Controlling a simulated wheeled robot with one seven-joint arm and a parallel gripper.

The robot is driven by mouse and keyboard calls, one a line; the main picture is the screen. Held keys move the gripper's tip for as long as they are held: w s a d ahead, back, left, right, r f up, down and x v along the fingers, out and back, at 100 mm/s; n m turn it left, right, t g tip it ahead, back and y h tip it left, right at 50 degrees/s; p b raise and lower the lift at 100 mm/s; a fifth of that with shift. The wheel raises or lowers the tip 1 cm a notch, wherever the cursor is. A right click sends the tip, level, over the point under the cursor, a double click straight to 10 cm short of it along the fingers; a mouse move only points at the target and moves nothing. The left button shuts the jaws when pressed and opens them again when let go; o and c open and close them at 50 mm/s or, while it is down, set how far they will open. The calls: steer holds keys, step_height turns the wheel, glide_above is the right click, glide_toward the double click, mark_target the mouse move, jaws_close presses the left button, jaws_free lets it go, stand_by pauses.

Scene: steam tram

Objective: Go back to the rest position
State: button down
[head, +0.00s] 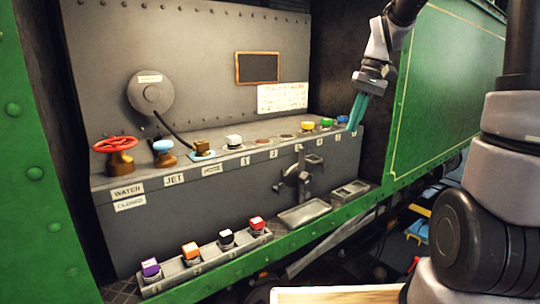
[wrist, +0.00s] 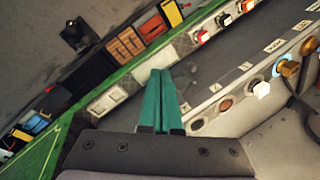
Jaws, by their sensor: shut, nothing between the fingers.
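My gripper (head: 353,129) is at the right end of the grey shelf (head: 225,149), with its teal fingers pointing down. The fingers are shut with nothing between them. They appear just beside the blue cap (head: 342,120) at the end of the row; I cannot tell whether they touch it. In the wrist view, the closed fingers (wrist: 161,72) point out over the shelf front and the step below.
The shelf holds a red valve wheel (head: 115,144), a blue-topped valve (head: 163,152), a white cap (head: 233,141), a yellow cap (head: 308,125) and a green cap (head: 326,122). A lower rack (head: 205,265) carries several coloured caps. A green panel (head: 450,90) stands right of my gripper.

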steer(key=s+d+r+m+t, duration=0.1)
steer(key=s+r+m+t, duration=0.1)
steer(key=s, duration=0.6)
steer(key=s+d+r+m+t+h, duration=0.1)
steer(key=s+r+t, duration=0.4)
steer(key=s, duration=0.3)
steer(key=shift+d+r+m, duration=0.25)
steer(key=shift+r+m, duration=0.15)
steer(key=shift+w, duration=0.1)
